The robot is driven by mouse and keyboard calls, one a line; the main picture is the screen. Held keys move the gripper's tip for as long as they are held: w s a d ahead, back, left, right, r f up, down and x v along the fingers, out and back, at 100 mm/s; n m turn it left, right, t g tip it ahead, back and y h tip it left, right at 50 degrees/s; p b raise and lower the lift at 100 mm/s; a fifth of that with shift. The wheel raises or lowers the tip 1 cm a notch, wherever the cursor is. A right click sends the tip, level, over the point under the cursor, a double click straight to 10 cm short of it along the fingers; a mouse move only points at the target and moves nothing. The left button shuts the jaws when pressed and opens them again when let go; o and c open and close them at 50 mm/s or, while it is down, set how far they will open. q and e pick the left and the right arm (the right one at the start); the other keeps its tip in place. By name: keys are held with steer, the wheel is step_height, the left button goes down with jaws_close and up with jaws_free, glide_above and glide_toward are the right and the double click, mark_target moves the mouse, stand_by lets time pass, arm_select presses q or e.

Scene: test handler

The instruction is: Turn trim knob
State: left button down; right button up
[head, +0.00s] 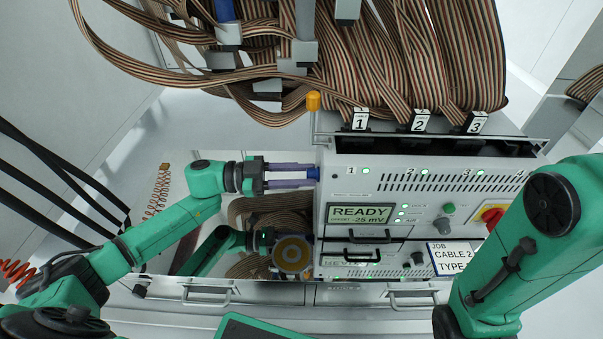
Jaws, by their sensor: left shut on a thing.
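The tester box (440,205) stands right of centre, with a display (359,214) that reads "READY" and "OFFSET -25 mV". A small blue knob (314,173), which looks like the trim knob, sits on the box's left side. My left gripper (308,175) reaches it from the left, its two purple-grey fingers level and shut on the knob. The fingers hide part of the knob, and I cannot make out any mark on it. My right arm crosses the lower right, and its gripper is out of view.
Striped ribbon cables (400,60) hang above the box, over slots labelled 1, 2 and 3. A green knob (449,208) and a red switch (492,215) are on the front panel. A yellow-centred disc (292,255) lies below my left gripper.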

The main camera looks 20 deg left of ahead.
arm_select(q)
steer(key=shift+w+m+h, duration=0.1)
steer(key=shift+m+h, duration=0.2)
steer(key=shift+m, duration=5.6)
steer(key=c, duration=0.6)
jaws_free()
